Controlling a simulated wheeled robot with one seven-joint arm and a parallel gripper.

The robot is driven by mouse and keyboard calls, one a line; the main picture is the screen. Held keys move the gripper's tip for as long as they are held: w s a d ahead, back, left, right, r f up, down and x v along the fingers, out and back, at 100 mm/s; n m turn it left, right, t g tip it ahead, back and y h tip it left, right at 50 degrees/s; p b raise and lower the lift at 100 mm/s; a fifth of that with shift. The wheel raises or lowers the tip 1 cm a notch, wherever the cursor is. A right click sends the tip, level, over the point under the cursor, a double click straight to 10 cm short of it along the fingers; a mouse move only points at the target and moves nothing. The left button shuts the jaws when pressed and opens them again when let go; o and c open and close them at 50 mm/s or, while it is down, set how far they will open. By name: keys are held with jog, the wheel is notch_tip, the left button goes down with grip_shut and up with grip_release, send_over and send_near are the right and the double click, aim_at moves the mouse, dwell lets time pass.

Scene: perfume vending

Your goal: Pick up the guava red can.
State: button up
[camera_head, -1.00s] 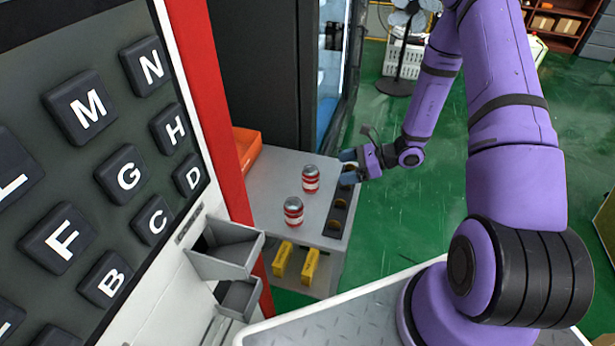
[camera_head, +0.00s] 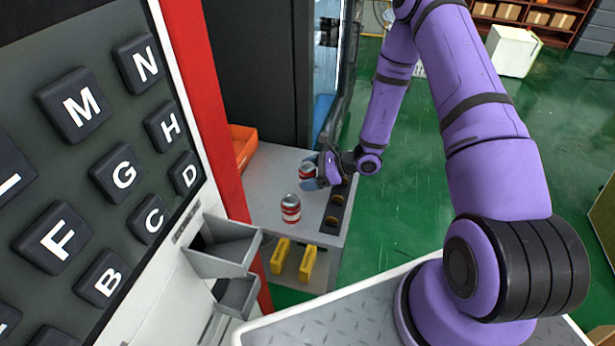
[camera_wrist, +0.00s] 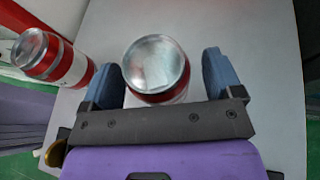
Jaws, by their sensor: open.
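Two red and white cans with silver tops stand upright on a grey table (camera_head: 268,190). The far can (camera_head: 306,171) is between the open blue fingers of my gripper (camera_head: 313,172). In the wrist view this can (camera_wrist: 156,70) sits between the two fingertips of my gripper (camera_wrist: 164,80), with a small gap visible on each side. The nearer can (camera_head: 291,209) stands apart from my gripper; in the wrist view it is at the upper left (camera_wrist: 52,58). I cannot read a flavour on either can.
An orange bin (camera_head: 243,145) is at the table's back left. A dark strip with round holes (camera_head: 338,207) runs along the right edge. Yellow pieces (camera_head: 307,262) sit below the table's front. A machine with large letter keys (camera_head: 122,174) fills the left.

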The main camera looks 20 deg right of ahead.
jog(key=shift+a, duration=0.1)
jog(key=c, duration=1.1)
